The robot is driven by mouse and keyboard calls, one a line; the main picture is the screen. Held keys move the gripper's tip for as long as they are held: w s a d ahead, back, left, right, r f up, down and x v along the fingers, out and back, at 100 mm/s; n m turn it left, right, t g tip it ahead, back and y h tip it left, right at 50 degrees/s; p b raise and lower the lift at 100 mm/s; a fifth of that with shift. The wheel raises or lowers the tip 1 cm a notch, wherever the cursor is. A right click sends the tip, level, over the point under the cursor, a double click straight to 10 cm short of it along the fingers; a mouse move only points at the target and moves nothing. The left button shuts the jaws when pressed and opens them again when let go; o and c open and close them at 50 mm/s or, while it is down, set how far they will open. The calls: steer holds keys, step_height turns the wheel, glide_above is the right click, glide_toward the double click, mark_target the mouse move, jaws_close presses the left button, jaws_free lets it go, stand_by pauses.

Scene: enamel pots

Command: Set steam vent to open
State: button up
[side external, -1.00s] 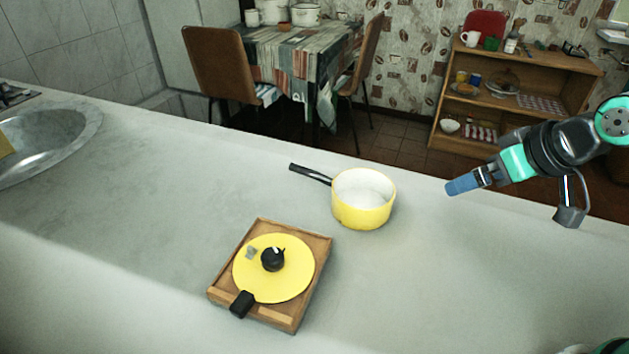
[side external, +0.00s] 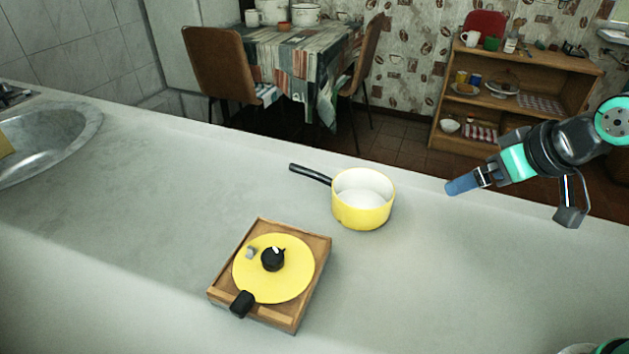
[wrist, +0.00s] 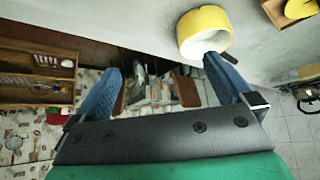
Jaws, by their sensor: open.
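A yellow lid (side external: 290,287) lies flat on a square wooden board on the counter. It has a black knob (side external: 272,259) in the middle with a pale mark on top, and a black side handle (side external: 242,304). A small grey piece (side external: 250,253), perhaps the steam vent, sits on the lid left of the knob; its setting is too small to tell. My gripper (side external: 462,184) is up at the right, well away from the lid. In the wrist view its blue fingers (wrist: 162,80) are apart with nothing between them. The lid shows only partly there, at the top right (wrist: 300,8).
A yellow saucepan (side external: 361,213) with a black handle stands behind and right of the wooden board (side external: 285,323); it also shows in the wrist view (wrist: 204,22). A sink (side external: 75,135) is at the left. The counter is clear around the board.

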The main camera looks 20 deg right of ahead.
mark_target(245, 255)
steer(key=shift+c, duration=0.2)
